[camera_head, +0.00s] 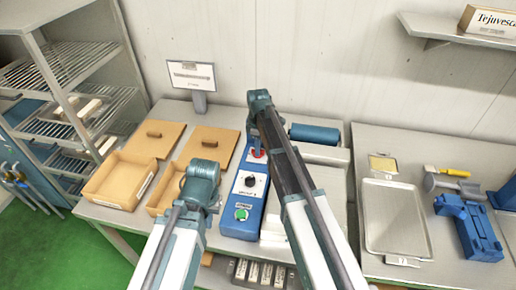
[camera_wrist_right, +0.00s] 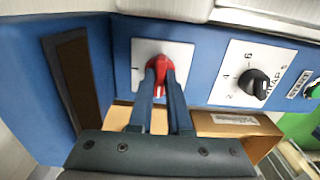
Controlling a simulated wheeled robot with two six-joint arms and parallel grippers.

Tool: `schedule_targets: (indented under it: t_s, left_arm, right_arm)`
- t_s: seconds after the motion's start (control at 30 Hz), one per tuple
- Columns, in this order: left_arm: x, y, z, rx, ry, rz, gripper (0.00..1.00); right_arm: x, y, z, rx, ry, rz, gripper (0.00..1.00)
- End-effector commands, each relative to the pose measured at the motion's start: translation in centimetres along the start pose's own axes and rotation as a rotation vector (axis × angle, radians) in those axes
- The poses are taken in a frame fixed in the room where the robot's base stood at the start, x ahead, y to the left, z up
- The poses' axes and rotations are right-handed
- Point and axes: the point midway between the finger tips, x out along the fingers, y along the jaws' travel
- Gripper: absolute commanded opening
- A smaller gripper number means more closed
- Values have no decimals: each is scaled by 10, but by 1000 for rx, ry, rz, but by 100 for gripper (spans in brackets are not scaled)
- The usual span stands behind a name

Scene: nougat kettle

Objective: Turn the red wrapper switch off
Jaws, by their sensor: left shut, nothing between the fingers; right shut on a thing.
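The blue wrapper control panel (camera_head: 238,217) stands on the table in the middle of the head view. Its red switch (camera_wrist_right: 160,70) sits on a white plate (camera_wrist_right: 138,52) in the right wrist view. My right gripper (camera_wrist_right: 163,88) is shut on the red switch, one finger on each side of it. In the head view the right arm partly covers the switch, and a little red (camera_head: 257,153) shows beside the gripper. My left gripper (camera_head: 203,168) is shut and empty, left of the panel; its fingertips are hard to see.
A black numbered knob (camera_wrist_right: 256,84) and a green button (camera_head: 241,214) are on the same panel. Cardboard boxes (camera_head: 118,182) lie to the left. A metal tray (camera_head: 396,215) and a blue tool (camera_head: 468,228) lie on the right table.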

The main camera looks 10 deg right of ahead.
Motion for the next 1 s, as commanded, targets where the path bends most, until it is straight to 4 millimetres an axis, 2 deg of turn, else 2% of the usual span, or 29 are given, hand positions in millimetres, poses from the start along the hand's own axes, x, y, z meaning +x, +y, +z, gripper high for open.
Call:
schedule_targets:
  t_s: [0.13,0.17,0.3,0.33,0.73,1.0]
  left_arm:
    - [0,0,0,0,0,0,0]
    - [0,0,0,0,0,0,0]
    - [0,0,0,0,0,0,0]
    - [0,0,0,0,0,0,0]
    - [-3,0,0,0,0,0,0]
    - [-26,-2,2,1,0,0,0]
  right_arm:
    - [0,0,0,-2,-1,0,0]
    - [0,0,0,-2,-1,0,18]
    - [0,0,0,-1,-1,0,43]
    - [0,0,0,-1,-1,0,46]
    - [-3,0,0,0,0,0,46]
    - [-26,0,0,0,0,0,46]
